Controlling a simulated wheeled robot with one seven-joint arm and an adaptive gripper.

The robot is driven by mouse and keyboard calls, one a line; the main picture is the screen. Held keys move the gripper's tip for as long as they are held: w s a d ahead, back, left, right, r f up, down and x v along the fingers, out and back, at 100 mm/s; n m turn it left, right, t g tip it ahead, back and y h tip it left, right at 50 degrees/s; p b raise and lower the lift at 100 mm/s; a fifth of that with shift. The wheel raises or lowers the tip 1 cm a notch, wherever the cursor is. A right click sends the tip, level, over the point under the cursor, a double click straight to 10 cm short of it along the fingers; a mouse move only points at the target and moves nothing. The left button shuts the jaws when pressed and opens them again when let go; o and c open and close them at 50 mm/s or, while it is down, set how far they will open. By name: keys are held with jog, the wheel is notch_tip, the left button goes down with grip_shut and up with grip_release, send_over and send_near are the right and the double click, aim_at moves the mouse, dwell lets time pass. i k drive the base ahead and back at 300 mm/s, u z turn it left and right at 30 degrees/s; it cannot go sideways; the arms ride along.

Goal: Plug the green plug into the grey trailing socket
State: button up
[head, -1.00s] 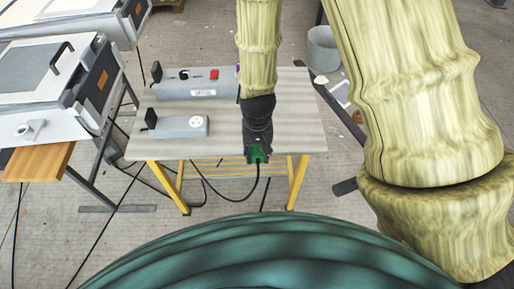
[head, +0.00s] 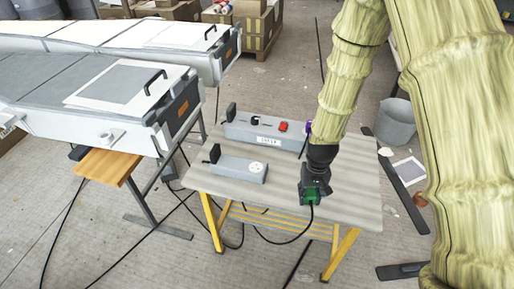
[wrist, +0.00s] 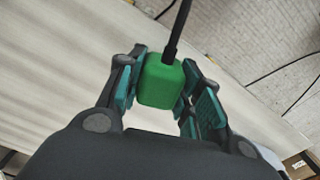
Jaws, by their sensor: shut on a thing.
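My gripper (head: 313,190) is shut on the green plug (wrist: 160,82), which sits between the teal-padded fingers in the wrist view. A black cable runs from the plug's end. In the head view the green plug (head: 312,198) shows at the fingertips, above the front right part of the table. The plug's pins are hidden. The grey trailing socket (head: 238,168) lies on the table to the left of my gripper. It has a white round outlet (head: 257,167) at its right end, which looks empty, and a black piece at its left end.
A grey control box (head: 265,132) with a red switch stands behind the socket on the table (head: 350,185). A purple thing (head: 308,127) is at its right end. White mould benches (head: 110,100) stand left. A grey bin (head: 394,122) stands right. Cables trail on the floor.

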aim_at(250, 170)
jog(key=z, duration=1.3)
jog(key=k, duration=1.05)
jog(key=u, duration=1.25)
jog(key=i, duration=1)
jog(key=u, duration=0.05)
